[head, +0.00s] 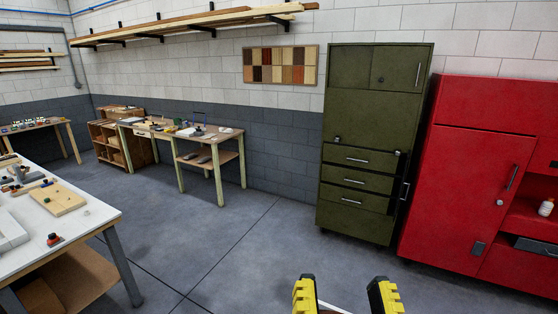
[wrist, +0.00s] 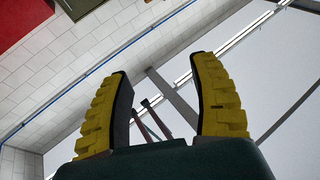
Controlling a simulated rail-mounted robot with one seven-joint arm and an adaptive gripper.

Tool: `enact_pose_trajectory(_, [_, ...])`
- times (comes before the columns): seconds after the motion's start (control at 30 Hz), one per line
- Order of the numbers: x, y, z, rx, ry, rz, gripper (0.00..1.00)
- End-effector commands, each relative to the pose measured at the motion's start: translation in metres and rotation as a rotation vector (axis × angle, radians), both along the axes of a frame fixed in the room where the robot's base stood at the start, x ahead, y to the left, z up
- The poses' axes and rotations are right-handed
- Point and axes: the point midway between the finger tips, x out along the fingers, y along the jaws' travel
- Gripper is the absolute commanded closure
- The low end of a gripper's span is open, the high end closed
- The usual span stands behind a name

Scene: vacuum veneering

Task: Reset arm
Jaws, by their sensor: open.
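My gripper (head: 341,296) shows at the bottom of the head view, with its two yellow-padded fingers spread apart. In the wrist view my gripper (wrist: 163,95) points up toward the ceiling and the upper wall. Its fingers are open and nothing is between them that I can tell is held. In the head view it is in front of open floor, apart from the furniture. The rest of the arm is mostly out of view.
A white-topped table (head: 95,222) with tools and a wooden board (head: 57,198) is at left. A workbench (head: 224,134) stands by the back wall. A green cabinet (head: 366,110) and a red cabinet (head: 465,150) stand at right. The grey floor (head: 225,235) between is clear.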

Motion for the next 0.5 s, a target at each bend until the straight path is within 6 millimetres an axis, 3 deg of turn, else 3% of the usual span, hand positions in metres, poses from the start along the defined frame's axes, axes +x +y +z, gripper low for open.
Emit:
enact_pose_trajectory(0.03, [-0.009,0.002,0.017,-0.084,-0.074,-0.018,0.39])
enact_pose_trajectory(0.1, [-0.007,0.002,0.053,-0.101,-0.065,-0.026,0.39])
enact_pose_trajectory(0.3, [-0.007,0.001,0.125,-0.089,-0.061,-0.024,0.39])
enact_pose_trajectory(0.4, [-0.007,0.001,0.157,-0.085,-0.060,-0.023,0.39])
enact_pose_trajectory(0.5, [-0.006,0.000,0.176,-0.082,-0.058,-0.022,0.39])
